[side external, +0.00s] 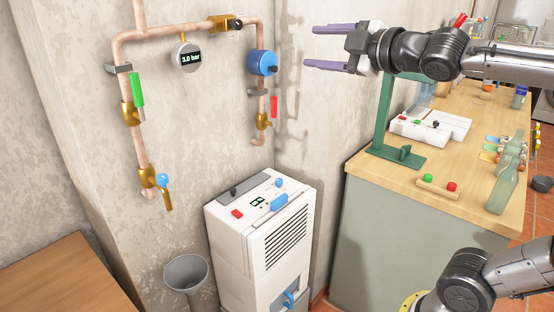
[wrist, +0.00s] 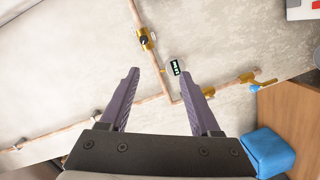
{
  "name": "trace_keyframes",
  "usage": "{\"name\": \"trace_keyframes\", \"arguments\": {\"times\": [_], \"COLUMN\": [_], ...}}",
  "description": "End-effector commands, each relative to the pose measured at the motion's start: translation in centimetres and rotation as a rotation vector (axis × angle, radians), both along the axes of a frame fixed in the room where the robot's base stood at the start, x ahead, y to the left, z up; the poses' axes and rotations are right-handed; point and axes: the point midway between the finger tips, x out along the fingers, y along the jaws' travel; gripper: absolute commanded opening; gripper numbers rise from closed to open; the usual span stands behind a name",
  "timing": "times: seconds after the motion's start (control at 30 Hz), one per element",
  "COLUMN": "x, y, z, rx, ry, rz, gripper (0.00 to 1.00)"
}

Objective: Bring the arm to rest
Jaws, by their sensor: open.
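My gripper (side external: 325,47) is open and empty, held in the air at the top middle of the side external view. Its two purple fingers point left, toward the wall pipes, and touch nothing. In the wrist view my gripper (wrist: 157,98) shows both fingers spread apart. A round gauge (wrist: 176,67) appears in the background beyond the fingertips. The gauge (side external: 187,57) reads 3.0 bar in the side external view.
Copper pipes (side external: 141,165) with valves run along the left wall. Air around my fingers is clear.

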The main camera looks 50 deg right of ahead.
Motion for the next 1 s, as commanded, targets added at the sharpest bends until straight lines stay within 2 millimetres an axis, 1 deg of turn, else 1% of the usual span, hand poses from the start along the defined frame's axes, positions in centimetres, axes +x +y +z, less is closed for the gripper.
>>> {"name": "trace_keyframes", "arguments": {"times": [0.03,0.07,0.1,0.17,0.2,0.27,0.3,0.4,0.43,0.5,0.53,0.63,1.0], "x": [-2.1,-3.3,-4.9,-7.2,-8.7,-11.0,-12.5,-15.7,-16.6,-18.1,-18.7,-19.6,-19.6], "y": [0.1,0.1,0.1,0.4,0.7,1.3,1.7,2.8,3.2,3.8,4.0,4.4,4.3], "z": [-2.5,-4.3,-6.5,-10.0,-12.3,-15.5,-17.4,-21.4,-22.3,-24.0,-24.4,-25.0,-25.0], "rx": [0.125,0.203,0.304,0.441,0.527,0.644,0.714,0.859,0.891,0.955,0.976,1.013,1.02], "ry": [0.06,0.105,0.164,0.257,0.321,0.417,0.479,0.622,0.659,0.735,0.76,0.8,0.8], "rz": [-0.039,-0.067,-0.105,-0.159,-0.196,-0.254,-0.291,-0.385,-0.413,-0.468,-0.489,-0.53,-0.542], "gripper": [0.64,0.64,0.64,0.64,0.64,0.64,0.64,0.64,0.64,0.64,0.64,0.64,0.64]}}
